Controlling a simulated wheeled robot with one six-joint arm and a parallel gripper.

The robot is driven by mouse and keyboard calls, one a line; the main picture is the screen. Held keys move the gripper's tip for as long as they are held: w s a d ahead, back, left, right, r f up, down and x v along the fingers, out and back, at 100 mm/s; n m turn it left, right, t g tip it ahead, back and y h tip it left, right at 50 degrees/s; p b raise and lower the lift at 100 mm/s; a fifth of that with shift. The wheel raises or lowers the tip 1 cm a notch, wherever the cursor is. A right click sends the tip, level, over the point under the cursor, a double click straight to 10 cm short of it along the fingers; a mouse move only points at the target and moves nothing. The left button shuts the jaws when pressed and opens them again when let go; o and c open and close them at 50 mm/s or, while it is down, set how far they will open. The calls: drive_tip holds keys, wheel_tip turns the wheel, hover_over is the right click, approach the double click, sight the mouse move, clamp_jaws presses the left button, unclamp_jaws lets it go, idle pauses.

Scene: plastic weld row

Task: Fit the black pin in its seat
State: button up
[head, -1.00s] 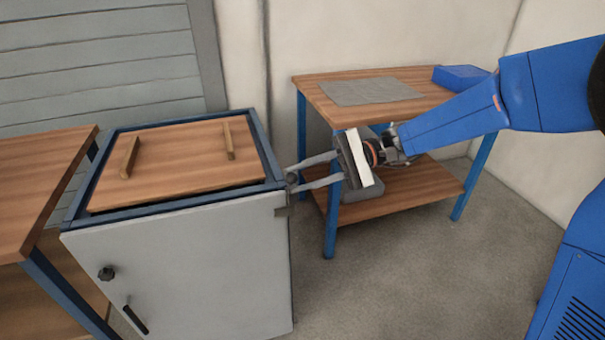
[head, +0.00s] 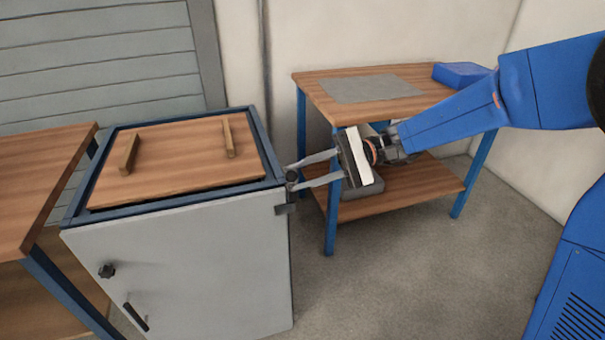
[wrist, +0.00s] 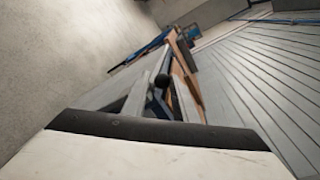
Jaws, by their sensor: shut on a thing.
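The black pin (head: 292,176) is at the upper right corner of a grey cabinet door (head: 190,270). My gripper (head: 291,179) reaches in from the right with two long grey fingers, and their tips are shut on the pin. In the wrist view the pin's round black head (wrist: 162,80) shows between the fingertips (wrist: 163,88). A small dark bracket (head: 281,210) sits on the door edge just below the fingertips. The pin's lower part is hidden or too small to tell, so I cannot see whether it is in a seat.
The cabinet has a wooden top (head: 180,165) with two wooden bars. A wooden bench (head: 40,175) stands at left. A blue-legged table (head: 310,90) stands behind my arm. Grey floor (head: 400,270) is clear at right.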

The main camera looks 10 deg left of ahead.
drive_tip(key=shift+f, duration=0.35)
idle(0.5)
drive_tip(key=o, duration=1.1)
drive_tip(key=shift+s+f, duration=0.1)
drive_tip(key=shift+c, duration=1.4)
drive_tip(key=shift+o, duration=0.3)
